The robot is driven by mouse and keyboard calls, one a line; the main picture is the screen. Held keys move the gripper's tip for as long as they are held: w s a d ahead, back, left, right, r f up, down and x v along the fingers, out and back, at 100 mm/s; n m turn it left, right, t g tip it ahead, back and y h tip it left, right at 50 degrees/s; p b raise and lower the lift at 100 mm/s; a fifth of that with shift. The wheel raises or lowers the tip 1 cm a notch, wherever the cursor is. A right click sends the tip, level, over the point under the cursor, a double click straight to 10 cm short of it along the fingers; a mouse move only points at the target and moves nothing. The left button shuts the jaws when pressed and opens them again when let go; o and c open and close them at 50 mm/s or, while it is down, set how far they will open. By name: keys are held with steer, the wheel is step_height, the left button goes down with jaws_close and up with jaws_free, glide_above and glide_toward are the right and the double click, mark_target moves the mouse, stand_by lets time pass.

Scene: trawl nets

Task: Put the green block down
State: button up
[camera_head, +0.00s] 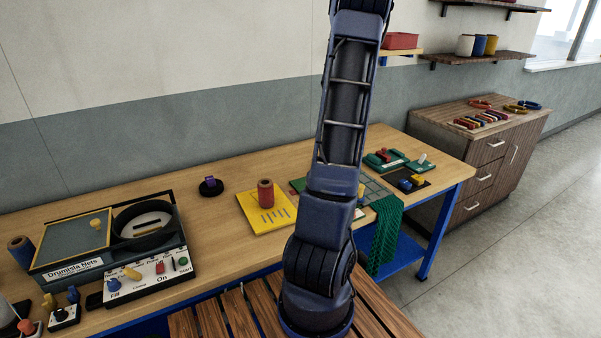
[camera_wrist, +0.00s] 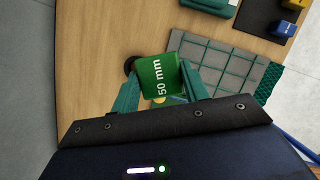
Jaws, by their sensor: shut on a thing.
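The green block (camera_wrist: 160,74), marked "50 mm", shows in the wrist view between the two teal fingers of my gripper (camera_wrist: 158,86). My gripper is shut on it. The wooden bench top (camera_wrist: 95,60) lies beyond the block, with a grey-green gridded board (camera_wrist: 215,62) to its right. I cannot tell whether the block touches the surface below it. A small yellow thing (camera_wrist: 160,100) shows just below the block, partly hidden. In the head view my arm hides the gripper and the block.
The bench (camera_head: 150,217) holds a yellow board (camera_head: 262,221) with a reddish spool (camera_head: 265,190), and a control panel (camera_head: 150,278) at left. A dark round thing (camera_wrist: 129,64) is close left of the block. A green net (camera_head: 384,240) hangs off the front edge. Bare wood lies left of the yellow board.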

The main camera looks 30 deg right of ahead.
steer(key=w+a+n+t, duration=0.1)
steer(key=w+a+n, duration=0.1)
steer(key=w+a, duration=0.35)
steer(key=w+a+n, duration=0.1)
steer(key=w+a, duration=0.1)
steer(key=a, duration=0.7)
glide_toward(301, 170)
steer(key=shift+n+y, duration=0.3)
steer(key=shift+y, duration=0.1)
steer(key=x, duration=0.5)
steer(key=shift+w+d+f, duration=0.2)
steer(key=shift+d, duration=0.2)
steer(key=shift+f, duration=0.1)
steer(key=o, duration=1)
